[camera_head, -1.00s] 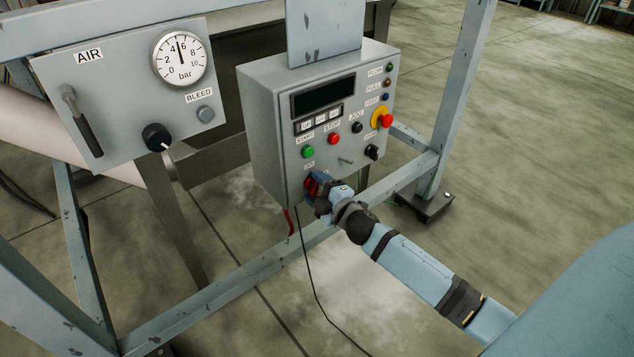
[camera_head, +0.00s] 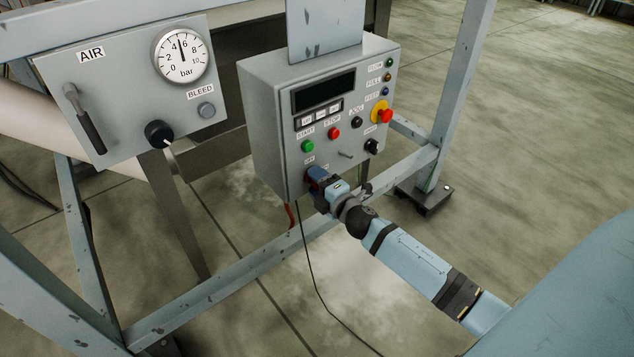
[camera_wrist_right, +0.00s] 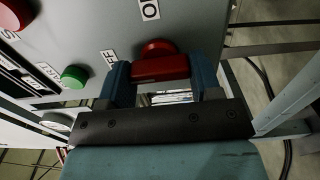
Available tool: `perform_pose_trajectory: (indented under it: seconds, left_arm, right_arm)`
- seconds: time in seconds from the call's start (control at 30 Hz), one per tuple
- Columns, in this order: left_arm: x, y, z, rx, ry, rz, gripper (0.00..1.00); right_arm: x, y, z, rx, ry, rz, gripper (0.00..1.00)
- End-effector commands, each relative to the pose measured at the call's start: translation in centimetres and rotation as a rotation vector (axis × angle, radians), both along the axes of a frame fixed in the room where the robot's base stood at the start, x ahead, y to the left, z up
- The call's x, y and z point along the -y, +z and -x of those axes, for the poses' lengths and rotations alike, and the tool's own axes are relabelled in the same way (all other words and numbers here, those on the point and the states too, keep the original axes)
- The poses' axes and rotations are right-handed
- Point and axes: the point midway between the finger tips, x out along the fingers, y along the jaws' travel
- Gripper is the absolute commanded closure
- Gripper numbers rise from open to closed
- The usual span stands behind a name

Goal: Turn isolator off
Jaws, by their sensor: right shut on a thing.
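The red isolator handle (camera_wrist_right: 160,66) is at the lower front of the grey control box (camera_head: 262,140). In the right wrist view it sits between the two blue fingers of my right gripper (camera_wrist_right: 160,80), which is shut on it. An OFF label (camera_wrist_right: 109,58) is beside the handle, and another label, partly cut off, is at the top edge. In the head view my right gripper (camera_head: 317,177) is at the box's lower left corner and hides the handle. My left gripper is not in view.
Green start (camera_head: 308,146) and red stop (camera_head: 333,133) buttons are above the gripper. A red emergency knob (camera_head: 386,115) and a black selector (camera_head: 372,146) are to the right. A frame rail (camera_head: 235,278) runs below. An air panel (camera_head: 120,75) is at left.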

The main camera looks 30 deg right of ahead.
Motion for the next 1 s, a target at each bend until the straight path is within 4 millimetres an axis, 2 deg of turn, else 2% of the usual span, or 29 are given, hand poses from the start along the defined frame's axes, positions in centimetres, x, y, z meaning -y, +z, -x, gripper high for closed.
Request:
perform_pose_trajectory:
  seconds: [0.2,0.23,0.3,0.33,0.6,0.73,0.87,1.0]
  left_arm:
    - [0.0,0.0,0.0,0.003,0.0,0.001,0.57]
    - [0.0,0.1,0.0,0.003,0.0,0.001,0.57]
    - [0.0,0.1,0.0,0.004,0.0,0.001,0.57]
    - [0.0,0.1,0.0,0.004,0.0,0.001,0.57]
    - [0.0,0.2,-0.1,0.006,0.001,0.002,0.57]
    - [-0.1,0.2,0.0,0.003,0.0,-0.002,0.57]
    - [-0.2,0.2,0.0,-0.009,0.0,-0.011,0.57]
    - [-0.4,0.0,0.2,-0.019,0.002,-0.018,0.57]
  right_arm:
    - [0.0,0.0,0.0,0.0,0.001,0.002,0.65]
    - [0.0,0.0,0.0,0.0,0.001,0.002,0.35]
    - [0.0,0.0,0.0,0.0,0.001,0.002,0.19]
    - [0.0,0.0,0.0,0.0,0.001,0.002,0.16]
    - [0.0,0.0,0.1,0.0,0.0,0.0,0.16]
    - [0.0,0.0,1.1,-0.001,0.0,-0.001,0.16]
    - [0.2,-0.1,3.4,-0.003,0.0,-0.002,0.16]
    - [0.5,-0.1,6.6,-0.003,-0.001,-0.001,0.16]
